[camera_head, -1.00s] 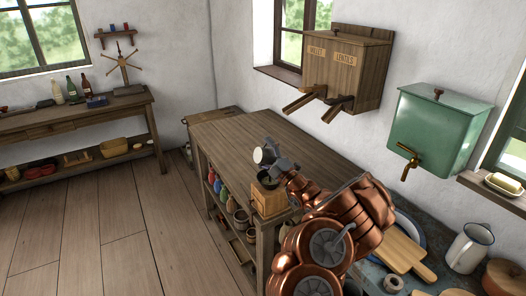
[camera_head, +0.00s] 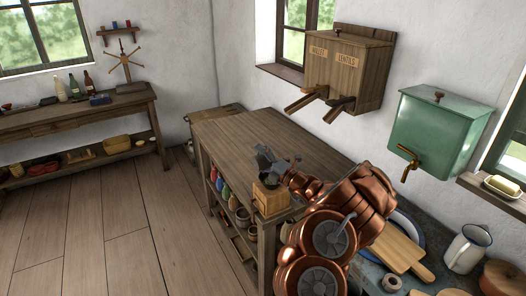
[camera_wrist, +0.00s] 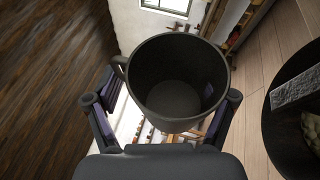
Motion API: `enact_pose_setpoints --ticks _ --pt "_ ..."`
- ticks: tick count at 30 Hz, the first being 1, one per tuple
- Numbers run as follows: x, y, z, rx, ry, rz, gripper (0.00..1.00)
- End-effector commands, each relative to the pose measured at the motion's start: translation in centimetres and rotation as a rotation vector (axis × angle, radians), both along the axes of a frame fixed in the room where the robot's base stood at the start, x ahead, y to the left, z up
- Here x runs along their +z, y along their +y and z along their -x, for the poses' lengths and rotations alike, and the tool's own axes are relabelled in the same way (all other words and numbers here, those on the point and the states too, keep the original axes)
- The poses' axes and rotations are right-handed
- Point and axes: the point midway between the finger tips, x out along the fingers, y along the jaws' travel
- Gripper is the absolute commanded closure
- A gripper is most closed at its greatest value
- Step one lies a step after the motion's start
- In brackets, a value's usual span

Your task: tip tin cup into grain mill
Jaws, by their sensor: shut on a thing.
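The grain mill (camera_head: 271,203), a wooden box with a dark top, stands near the table's front corner. In the wrist view, a dark round bowl (camera_wrist: 275,148) at the right edge, apparently the mill's hopper, is cut off by the frame. It has a grey bar across it and pale, grain-like matter inside. My gripper (camera_head: 266,160) is just above the mill, shut on the tin cup. The dark grey tin cup (camera_wrist: 175,80) sits between my fingers in the wrist view, its handle to the left. Its mouth faces the camera and its visible inside looks empty.
The wooden table (camera_head: 235,128) is clear behind the mill. Jars stand on its shelf below. A wooden dispenser (camera_head: 345,68) and a green water tank (camera_head: 435,130) hang on the wall. A board (camera_head: 397,247) and white jug (camera_head: 467,248) are at the right.

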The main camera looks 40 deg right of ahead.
Motion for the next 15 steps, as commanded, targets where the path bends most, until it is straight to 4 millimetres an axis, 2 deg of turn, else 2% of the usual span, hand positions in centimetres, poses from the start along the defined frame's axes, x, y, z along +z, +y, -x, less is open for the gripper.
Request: enact_pose_setpoints --ticks 3,15 --pt "-1.3 0.6 0.0 -0.001 0.019 0.169 0.60" --pt "-1.3 1.2 -0.1 -0.001 0.052 0.437 0.60"
